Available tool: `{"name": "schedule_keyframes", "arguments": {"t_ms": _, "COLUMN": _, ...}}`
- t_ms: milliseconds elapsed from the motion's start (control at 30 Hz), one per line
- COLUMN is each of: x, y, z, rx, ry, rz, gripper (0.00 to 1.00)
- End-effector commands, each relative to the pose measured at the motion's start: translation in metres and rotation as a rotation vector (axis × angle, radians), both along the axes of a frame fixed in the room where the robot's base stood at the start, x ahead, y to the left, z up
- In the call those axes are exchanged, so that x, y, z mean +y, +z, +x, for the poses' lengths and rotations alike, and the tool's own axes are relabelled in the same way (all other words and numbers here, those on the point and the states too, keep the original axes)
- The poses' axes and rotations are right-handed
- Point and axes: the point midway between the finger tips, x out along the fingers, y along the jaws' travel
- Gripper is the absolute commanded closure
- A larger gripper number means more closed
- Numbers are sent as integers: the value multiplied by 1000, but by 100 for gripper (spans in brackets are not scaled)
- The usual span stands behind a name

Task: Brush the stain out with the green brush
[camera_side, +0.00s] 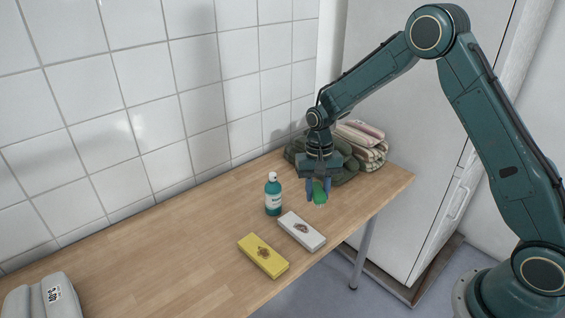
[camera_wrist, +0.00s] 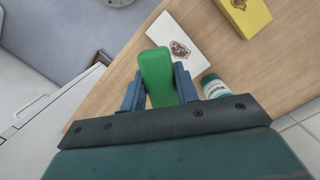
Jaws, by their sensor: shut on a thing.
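My gripper (camera_side: 317,190) is shut on the green brush (camera_side: 319,194) and holds it above the wooden table, near the white block. In the wrist view the brush (camera_wrist: 156,75) sits between the two blue fingers of my gripper (camera_wrist: 158,90). A white block (camera_side: 302,231) with a brown stain on top lies on the table; it also shows in the wrist view (camera_wrist: 190,33). A yellow block (camera_side: 263,256), also with a brown stain, lies beside it to the left. The brush's bristles are too small to make out.
A teal bottle (camera_side: 273,196) with a white cap stands behind the white block. Folded towels (camera_side: 362,145) and a dark green cloth (camera_side: 297,150) lie at the table's far end.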

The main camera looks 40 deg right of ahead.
Motion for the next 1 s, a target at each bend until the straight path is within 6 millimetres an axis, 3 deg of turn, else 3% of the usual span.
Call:
{"name": "schedule_keyframes", "arguments": {"t_ms": 400, "x": 26, "y": -24, "z": -7, "rx": 20, "ry": 407, "rz": 8, "gripper": 88}}
{"name": "schedule_keyframes", "arguments": {"t_ms": 1000, "x": 29, "y": -40, "z": -8, "rx": 23, "ry": 468, "rz": 10, "gripper": 88}}
